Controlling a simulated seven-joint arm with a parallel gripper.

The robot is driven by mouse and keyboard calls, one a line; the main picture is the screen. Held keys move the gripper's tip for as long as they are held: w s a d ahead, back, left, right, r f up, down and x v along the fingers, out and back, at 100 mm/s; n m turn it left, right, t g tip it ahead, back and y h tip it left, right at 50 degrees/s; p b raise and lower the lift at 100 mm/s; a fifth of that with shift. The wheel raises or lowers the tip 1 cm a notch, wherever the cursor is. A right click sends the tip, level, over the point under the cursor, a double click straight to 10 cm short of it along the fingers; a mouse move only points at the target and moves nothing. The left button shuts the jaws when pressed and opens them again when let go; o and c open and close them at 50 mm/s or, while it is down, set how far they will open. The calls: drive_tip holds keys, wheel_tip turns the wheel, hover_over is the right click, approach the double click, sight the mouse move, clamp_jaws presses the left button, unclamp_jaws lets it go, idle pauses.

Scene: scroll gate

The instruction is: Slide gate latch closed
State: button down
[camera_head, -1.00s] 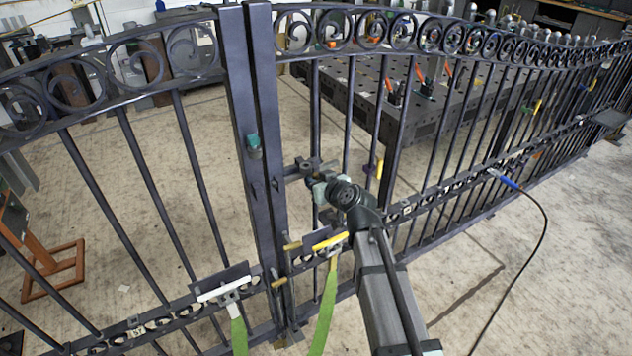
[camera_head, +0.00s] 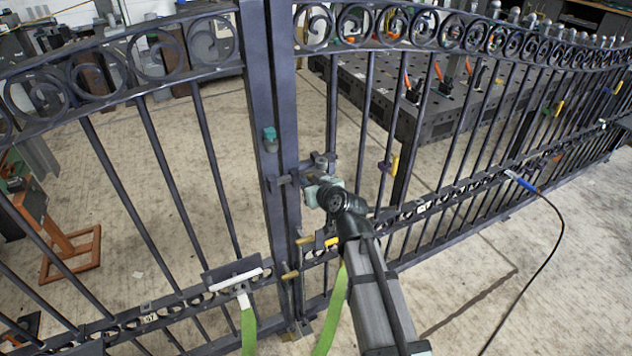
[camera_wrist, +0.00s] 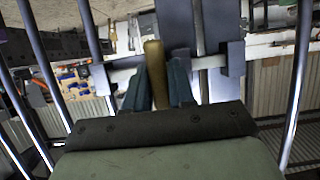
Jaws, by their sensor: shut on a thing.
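The gate's dark latch bar (camera_head: 285,181) lies level across the gap between the two gate posts. Its left end reaches the left post (camera_head: 262,120). My gripper (camera_head: 316,190) is at the bar's right part, just right of the right post (camera_head: 285,120). In the wrist view, the fingers of my gripper (camera_wrist: 160,92) are shut on a brass-coloured latch handle (camera_wrist: 153,62). The bar (camera_wrist: 209,62) runs sideways behind it, with a dark block (camera_wrist: 236,58) at the right. How deep the bar's end sits is hard to tell.
Gate bars and scrollwork (camera_head: 445,35) stand around my arm. Brass-coloured pieces (camera_head: 304,240) and green straps (camera_head: 335,310) are below the latch. A dark work table (camera_head: 440,110) stands behind the gate. A blue-ended cable (camera_head: 522,183) hangs at the right.

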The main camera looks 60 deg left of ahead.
drive_tip(key=shift+s, duration=0.3)
drive_tip(key=c, duration=1)
unclamp_jaws()
drive_tip(key=shift+c, duration=0.2)
drive_tip(key=shift+w+d, duration=0.1)
drive_tip(key=v, duration=1.3)
drive_tip(key=shift+d+r, duration=0.2)
drive_tip(key=shift+d, duration=0.05)
